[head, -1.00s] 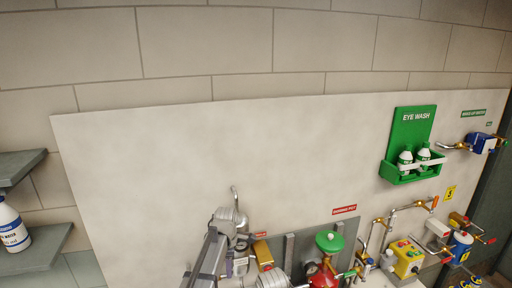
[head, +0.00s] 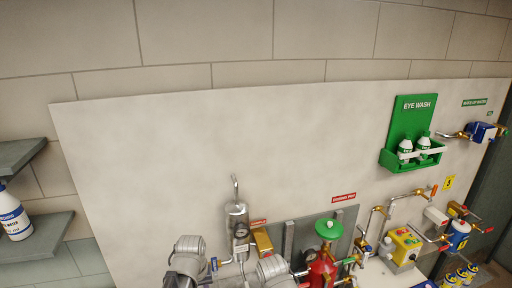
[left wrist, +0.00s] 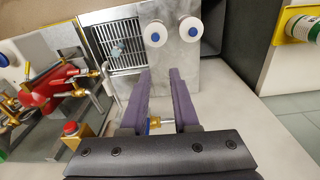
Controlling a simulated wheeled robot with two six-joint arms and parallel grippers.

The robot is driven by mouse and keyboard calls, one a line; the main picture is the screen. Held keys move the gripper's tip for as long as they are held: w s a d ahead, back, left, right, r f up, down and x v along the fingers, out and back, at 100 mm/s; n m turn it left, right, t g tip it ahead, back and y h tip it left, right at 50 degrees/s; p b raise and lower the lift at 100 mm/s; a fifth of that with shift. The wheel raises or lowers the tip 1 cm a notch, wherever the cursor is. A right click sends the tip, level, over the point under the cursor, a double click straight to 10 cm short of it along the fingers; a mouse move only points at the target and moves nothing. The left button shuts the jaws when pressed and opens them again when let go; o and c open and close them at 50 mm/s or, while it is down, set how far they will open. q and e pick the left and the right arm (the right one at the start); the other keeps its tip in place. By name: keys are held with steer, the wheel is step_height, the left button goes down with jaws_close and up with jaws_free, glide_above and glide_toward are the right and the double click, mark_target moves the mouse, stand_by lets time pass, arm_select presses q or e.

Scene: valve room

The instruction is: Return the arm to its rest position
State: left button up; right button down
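The task names only my arm. In the head view grey-white arm links of mine show at the bottom edge, in front of the wall panel (head: 150,160). No gripper fingers show in the head view. In the left wrist view my left gripper (left wrist: 160,75) has its two purple-grey fingers apart with nothing held between them. A small brass fitting (left wrist: 154,123) shows in the gap, behind the fingers. My right gripper is in neither view.
A steel cylinder with a gauge (head: 237,220) and a red vessel with a green cap (head: 322,268) stand close to my arm. A yellow box (head: 403,247), valves and a green eye-wash station (head: 411,140) are farther right. Shelves (head: 40,240) with a white bottle (head: 13,220) are left.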

arm_select(q)
steer(key=s+d+f+m+b, duration=0.3)
steer(key=s+d+f+b, duration=0.1)
steer(key=f+b, duration=0.5)
steer(key=s+d+f+m+y+b, duration=0.1)
steer(key=s+d+f+m+b, duration=0.2)
steer(key=d+f+b, duration=0.3)
step_height(320, 180, down, 3)
steer(key=s+b, duration=0.1)
steer(key=b, duration=0.2)
steer(key=shift+s+d+g, duration=0.15)
steer(key=shift+g, duration=0.25)
steer(key=shift+o, duration=0.2)
